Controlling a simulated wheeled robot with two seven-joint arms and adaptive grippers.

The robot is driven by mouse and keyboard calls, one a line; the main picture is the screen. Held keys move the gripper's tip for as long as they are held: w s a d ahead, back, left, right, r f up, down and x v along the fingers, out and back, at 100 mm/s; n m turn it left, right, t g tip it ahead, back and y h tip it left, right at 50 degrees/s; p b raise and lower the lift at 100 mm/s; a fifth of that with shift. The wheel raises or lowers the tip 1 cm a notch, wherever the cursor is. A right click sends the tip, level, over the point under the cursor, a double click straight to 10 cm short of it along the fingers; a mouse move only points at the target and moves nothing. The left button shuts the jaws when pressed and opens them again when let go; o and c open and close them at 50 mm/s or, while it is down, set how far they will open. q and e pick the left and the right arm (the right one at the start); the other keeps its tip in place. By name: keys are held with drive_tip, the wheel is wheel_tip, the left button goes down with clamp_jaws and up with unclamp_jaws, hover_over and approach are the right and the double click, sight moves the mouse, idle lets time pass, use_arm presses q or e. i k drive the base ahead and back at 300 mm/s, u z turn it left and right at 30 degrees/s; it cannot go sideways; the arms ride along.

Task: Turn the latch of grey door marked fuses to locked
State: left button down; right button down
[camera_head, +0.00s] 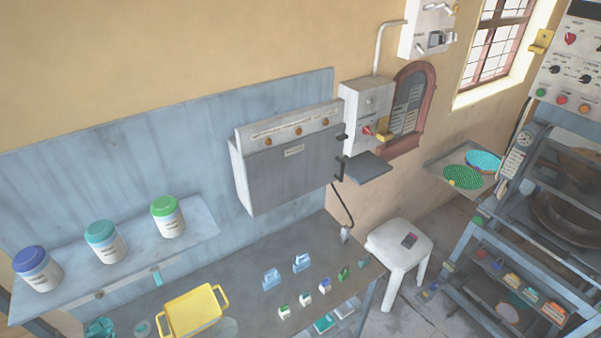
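A wide grey box (293,172) hangs on the blue wall panel at the middle of the view. Its grey front carries a small pale label (294,150), too small to read. Dark fittings (342,138) stick out at its right edge; I cannot tell whether one is a latch. A smaller grey box (361,101) on the wall to the right has a red knob and a yellow part (384,131). I cannot make out which front is marked fuses, nor any latch position. Neither of my grippers is in view.
A dark flat plate (367,168) juts out below the smaller box. The workbench (250,312) below holds a yellow tray (194,313) and several small containers. Lidded jars stand on a shelf (200,238) at left. A white stool (399,247) and a metal rack stand at right.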

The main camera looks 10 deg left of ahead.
sight(340, 136)
drive_tip(key=u, duration=0.05)
drive_tip(key=k, duration=0.55)
drive_tip(key=z, duration=0.65)
drive_tip(key=i, duration=1.2)
drive_tip(key=u, duration=0.6)
